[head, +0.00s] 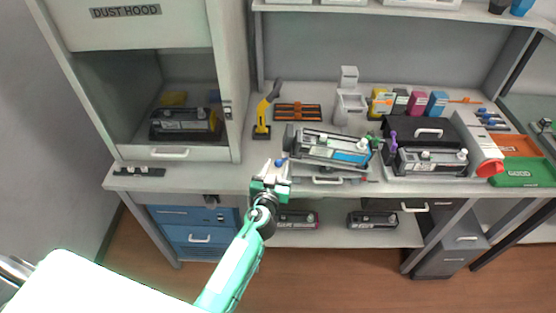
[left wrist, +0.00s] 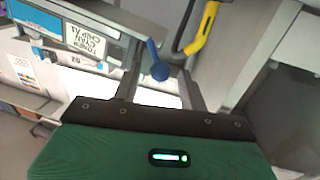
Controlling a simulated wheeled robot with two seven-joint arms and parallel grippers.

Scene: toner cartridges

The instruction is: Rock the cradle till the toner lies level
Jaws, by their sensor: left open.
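A grey toner cartridge with a cyan label (head: 345,151) lies in the cradle (head: 328,180) at the middle of the bench. It looks tilted, its right end lower than its left. In the left wrist view, the cyan-labelled cartridge (left wrist: 38,18) shows at the upper left. A small blue knob (left wrist: 158,68) stands at the cradle's left end. My left gripper (head: 275,167) is at the bench's front edge, by that end. In the left wrist view my open gripper (left wrist: 160,88) has the knob between its fingers; I cannot tell whether they touch it. My right gripper is not in view.
A yellow-handled tool (head: 264,115) stands behind the gripper. A second cartridge (head: 430,160) lies on a stand to the right. The dust hood (head: 228,90) walls off the left, with a dark cartridge (head: 185,124) inside. Orange (head: 518,146) and green (head: 525,175) trays are far right.

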